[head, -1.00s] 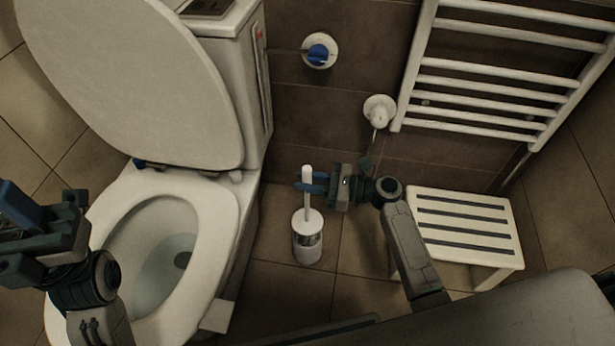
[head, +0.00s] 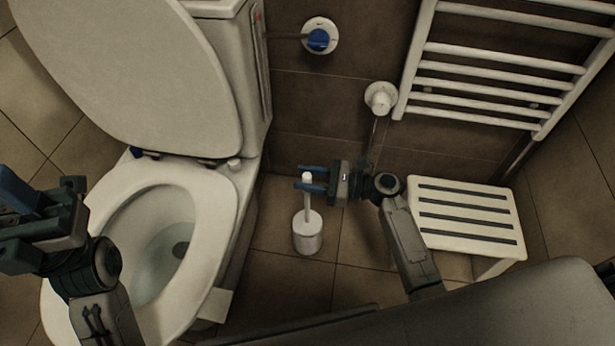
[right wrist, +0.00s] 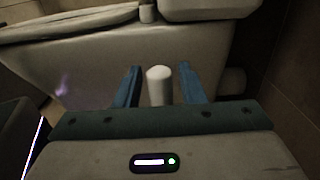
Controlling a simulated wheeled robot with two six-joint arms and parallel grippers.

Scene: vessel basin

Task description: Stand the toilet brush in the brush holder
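The white toilet brush (head: 308,206) stands upright in the white brush holder (head: 307,242) on the floor, right of the toilet. Its collar sits on the holder's top, and no bristles show. My right gripper (head: 311,179) is open, with one blue finger on each side of the upper handle. In the right wrist view, the rounded handle top (right wrist: 158,74) stands between the fingers with a gap on both sides. My left gripper (head: 15,205) is at the left edge, over the toilet's left side and away from the brush; its fingertips are partly cut off.
The toilet (head: 215,215) with its lid up stands left of the holder. A white slatted stool (head: 465,205) is to the right. A towel radiator (head: 500,68) and two valves are on the wall behind. The floor around the holder is clear.

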